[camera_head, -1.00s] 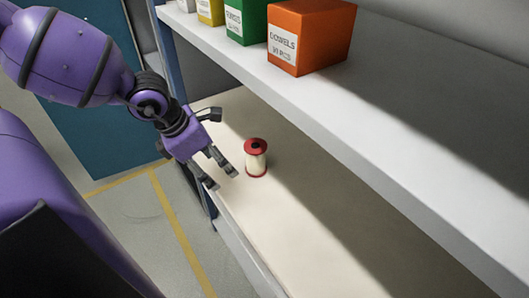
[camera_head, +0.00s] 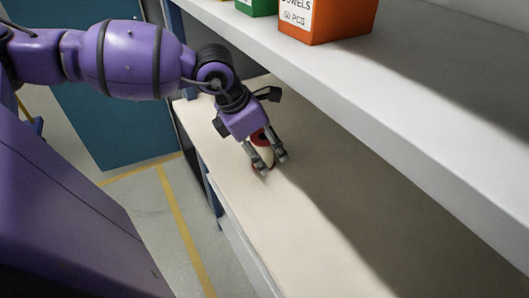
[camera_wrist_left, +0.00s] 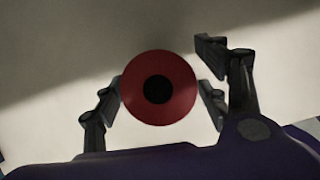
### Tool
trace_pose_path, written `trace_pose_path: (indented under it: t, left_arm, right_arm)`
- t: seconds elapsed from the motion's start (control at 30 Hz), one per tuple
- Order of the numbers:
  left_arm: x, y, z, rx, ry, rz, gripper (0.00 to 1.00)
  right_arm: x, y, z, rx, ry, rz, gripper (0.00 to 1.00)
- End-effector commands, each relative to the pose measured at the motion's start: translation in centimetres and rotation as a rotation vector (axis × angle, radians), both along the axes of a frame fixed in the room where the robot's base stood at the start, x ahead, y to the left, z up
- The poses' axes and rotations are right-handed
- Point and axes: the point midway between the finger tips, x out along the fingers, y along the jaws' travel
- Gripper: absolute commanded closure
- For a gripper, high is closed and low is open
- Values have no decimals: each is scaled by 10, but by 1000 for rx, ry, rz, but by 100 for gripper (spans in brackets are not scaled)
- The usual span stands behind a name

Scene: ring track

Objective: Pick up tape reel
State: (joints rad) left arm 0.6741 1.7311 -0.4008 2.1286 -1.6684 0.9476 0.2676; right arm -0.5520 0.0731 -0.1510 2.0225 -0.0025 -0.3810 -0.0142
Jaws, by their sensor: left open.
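The tape reel (camera_head: 264,155) stands upright on the lower shelf (camera_head: 300,215), with a red top, a cream body and a red base. My left gripper (camera_head: 273,165) is at the reel, and its fingers hide part of it in the head view. In the left wrist view, the reel's round red top (camera_wrist_left: 180,72) with a dark centre lies between the open fingers of my left gripper (camera_wrist_left: 160,95). The left finger shows close beside the red rim, with a small gap on the right. My right gripper is not in view.
The upper shelf (camera_head: 400,115) overhangs the lower one on the right. An orange box (camera_head: 340,22) and a green box (camera_head: 256,6) stand on it. The lower shelf is bare around the reel. A teal panel (camera_head: 105,130) and yellow-lined floor are at left.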

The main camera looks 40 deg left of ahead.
Motion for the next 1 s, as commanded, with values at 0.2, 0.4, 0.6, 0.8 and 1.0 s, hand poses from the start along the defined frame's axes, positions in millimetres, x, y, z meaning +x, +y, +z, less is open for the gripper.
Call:
trace_pose_path:
  t: [0.2,0.4,0.6,0.8,1.0]
  left_arm:
    - [1,0,-2,1,0,0,32]
    - [1,0,-2,1,0,0,51]
    - [1,0,-2,1,0,0,77]
    - [1,0,-2,0,-1,0,84]
    - [1,0,2,3,-1,0,84]
  right_arm:
    - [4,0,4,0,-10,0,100]
    - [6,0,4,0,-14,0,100]
    - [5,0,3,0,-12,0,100]
    - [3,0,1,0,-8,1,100]
    - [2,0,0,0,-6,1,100]
